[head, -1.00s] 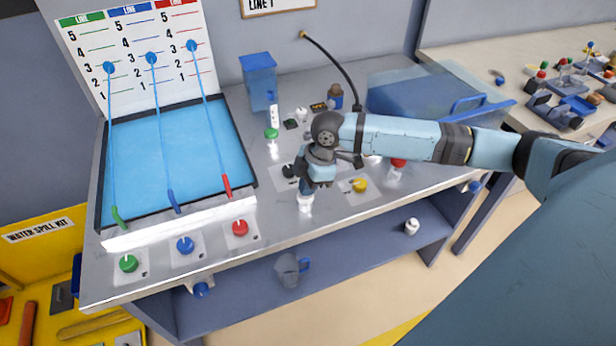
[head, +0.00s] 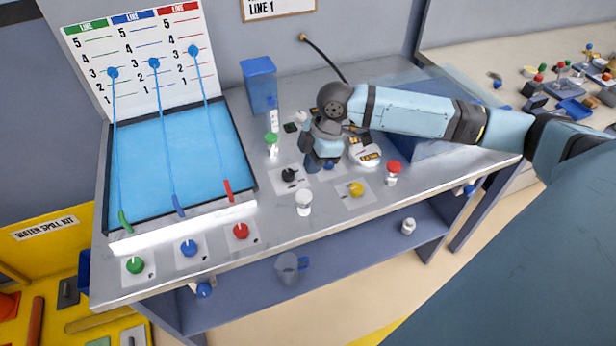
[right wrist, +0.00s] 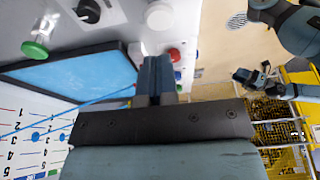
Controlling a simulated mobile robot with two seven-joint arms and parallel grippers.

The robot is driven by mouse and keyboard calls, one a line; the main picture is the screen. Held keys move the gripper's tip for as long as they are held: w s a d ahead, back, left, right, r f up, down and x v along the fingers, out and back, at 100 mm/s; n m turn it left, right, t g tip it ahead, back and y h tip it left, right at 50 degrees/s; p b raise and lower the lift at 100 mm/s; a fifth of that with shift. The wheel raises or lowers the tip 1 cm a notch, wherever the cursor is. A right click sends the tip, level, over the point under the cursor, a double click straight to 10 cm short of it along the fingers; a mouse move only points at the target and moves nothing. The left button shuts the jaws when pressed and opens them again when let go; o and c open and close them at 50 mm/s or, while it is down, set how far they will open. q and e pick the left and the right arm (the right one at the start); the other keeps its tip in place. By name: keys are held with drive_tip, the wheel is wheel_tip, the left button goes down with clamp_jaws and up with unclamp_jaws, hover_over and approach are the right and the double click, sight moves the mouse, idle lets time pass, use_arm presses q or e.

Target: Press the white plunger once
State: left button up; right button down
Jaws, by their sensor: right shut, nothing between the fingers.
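The white plunger (head: 304,203) stands upright near the front edge of the metal bench, with its round cap uncovered. In the right wrist view its round white top (right wrist: 159,15) shows beyond the fingertips. My right gripper (head: 318,164) is shut and empty, pointing down over the bench behind the plunger and slightly to its right, apart from it. Its closed fingers also show in the right wrist view (right wrist: 156,72). What looks like my left gripper (right wrist: 262,80) is small at the right of that view; its jaw state is unclear.
A black knob (head: 289,175), a yellow knob (head: 356,189), a red-capped plunger (head: 393,172) and a green-capped one (head: 271,145) stand around the white plunger. A blue tray (head: 180,155) lies left. Green, blue and red knobs line the front edge.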

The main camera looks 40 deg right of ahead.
use_arm(q)
drive_tip(key=shift+a+f, duration=0.1)
drive_tip(key=shift+f, duration=0.35)
use_arm(e)
drive_tip(key=v, duration=0.4)
drive_tip(key=shift+r, duration=0.15)
use_arm(q)
drive_tip(key=shift+r, duration=0.2)
drive_tip(key=shift+f, duration=0.1)
